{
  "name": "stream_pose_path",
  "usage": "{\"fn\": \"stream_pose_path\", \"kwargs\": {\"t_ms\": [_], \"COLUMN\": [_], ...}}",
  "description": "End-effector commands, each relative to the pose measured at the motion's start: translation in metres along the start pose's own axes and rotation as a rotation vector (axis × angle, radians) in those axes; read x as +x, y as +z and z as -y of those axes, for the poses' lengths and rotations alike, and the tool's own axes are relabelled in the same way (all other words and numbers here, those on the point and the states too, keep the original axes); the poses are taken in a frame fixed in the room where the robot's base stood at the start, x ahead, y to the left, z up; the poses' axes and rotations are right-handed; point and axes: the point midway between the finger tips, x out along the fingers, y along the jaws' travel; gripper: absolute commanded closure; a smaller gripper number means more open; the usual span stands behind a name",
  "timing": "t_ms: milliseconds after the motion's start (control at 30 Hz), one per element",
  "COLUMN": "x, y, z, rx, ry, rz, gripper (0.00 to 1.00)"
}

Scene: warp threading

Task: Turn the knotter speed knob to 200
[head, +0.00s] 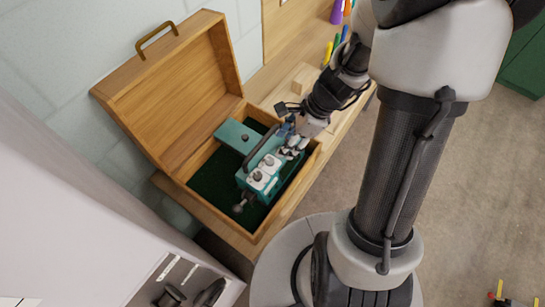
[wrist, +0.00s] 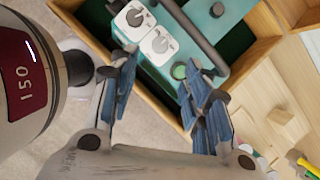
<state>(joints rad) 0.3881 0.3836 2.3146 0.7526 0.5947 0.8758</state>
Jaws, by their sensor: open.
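The teal knotter (head: 245,137) lies in an open wooden case, with a dark handle bar along it. Its white plates carry two grey knobs: one (head: 257,176) nearer the rod end and one (head: 268,162) nearer my gripper. In the wrist view, one knob (wrist: 135,17) is at the top and the other (wrist: 160,44) is just beyond the fingertips. I cannot read their labels or settings, nor tell which one is for speed. My gripper (wrist: 159,62) is open, with blue finger pads apart and nothing between them. In the head view, it (head: 292,150) hangs over the knotter's right end.
The wooden case (head: 177,180) has a green lining, and its raised lid (head: 170,90) stands at the back left. A green button (wrist: 180,72) is near the right finger. A wooden block (wrist: 280,116) and coloured pens lie on the bench beyond the case.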

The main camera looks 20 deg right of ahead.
Motion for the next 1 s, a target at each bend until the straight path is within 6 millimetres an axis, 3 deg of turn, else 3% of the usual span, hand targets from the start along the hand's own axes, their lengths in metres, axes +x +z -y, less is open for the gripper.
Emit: {"fn": "stream_pose_path", "kwargs": {"t_ms": [100, 400, 600, 900, 1000], "x": [0.032, 0.085, 0.098, 0.098, 0.098], "y": [-0.002, -0.001, -0.001, 0.0, 0.0], "z": [-0.001, 0.0, 0.0, 0.0, 0.0], "rx": [-0.001, -0.002, -0.003, -0.003, -0.002], "ry": [0.004, 0.001, 0.0, -0.001, -0.001], "rz": [-0.001, -0.001, -0.001, -0.001, -0.001], "gripper": [0.56, 0.56, 0.56, 0.56, 0.63]}}
